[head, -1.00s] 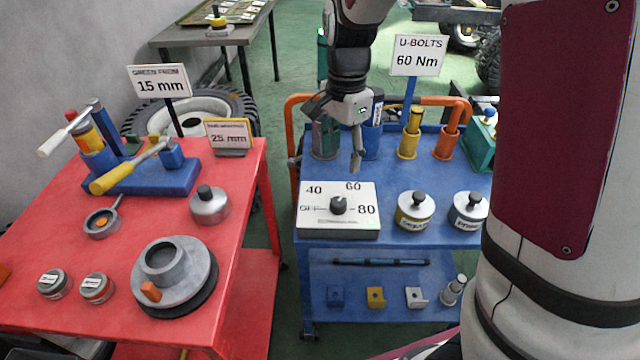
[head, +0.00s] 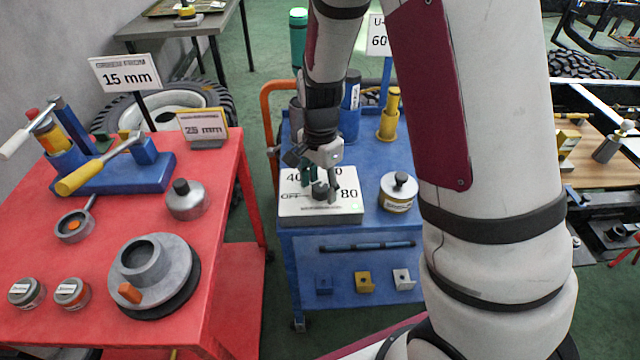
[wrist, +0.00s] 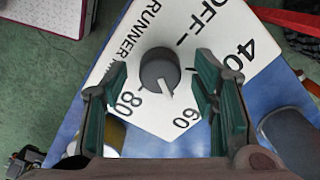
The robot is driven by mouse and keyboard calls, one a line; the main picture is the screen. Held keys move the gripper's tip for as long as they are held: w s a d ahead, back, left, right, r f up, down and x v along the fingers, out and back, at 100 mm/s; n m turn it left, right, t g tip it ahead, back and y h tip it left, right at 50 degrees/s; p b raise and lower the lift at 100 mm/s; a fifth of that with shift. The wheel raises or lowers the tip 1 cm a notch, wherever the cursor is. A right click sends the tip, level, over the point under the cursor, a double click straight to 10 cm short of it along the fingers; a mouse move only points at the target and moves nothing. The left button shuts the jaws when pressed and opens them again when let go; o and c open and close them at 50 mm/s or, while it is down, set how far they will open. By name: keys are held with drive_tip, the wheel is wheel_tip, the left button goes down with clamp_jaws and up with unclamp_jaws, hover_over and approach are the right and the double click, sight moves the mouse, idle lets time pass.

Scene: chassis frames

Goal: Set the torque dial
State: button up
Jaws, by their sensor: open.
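The torque dial is a dark round knob (wrist: 160,70) with a white pointer, on a white panel (head: 345,209) lying on the blue cart. In the wrist view, the panel reads OFF, 40, 60 and 80. The pointer lies between 60 and 80, seemingly closer to 60. My gripper (head: 322,178) is over the panel. In the wrist view, its green-padded fingers (wrist: 163,72) are open, one on each side of the knob, with gaps visible. I cannot tell how far their tips are above the panel. A sign (head: 378,38) is partly hidden by my arm; "60" shows.
A red table (head: 225,190) with tools is to the left. My arm hides the cart's right side.

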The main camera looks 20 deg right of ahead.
drive_tip(key=c, duration=1.2)
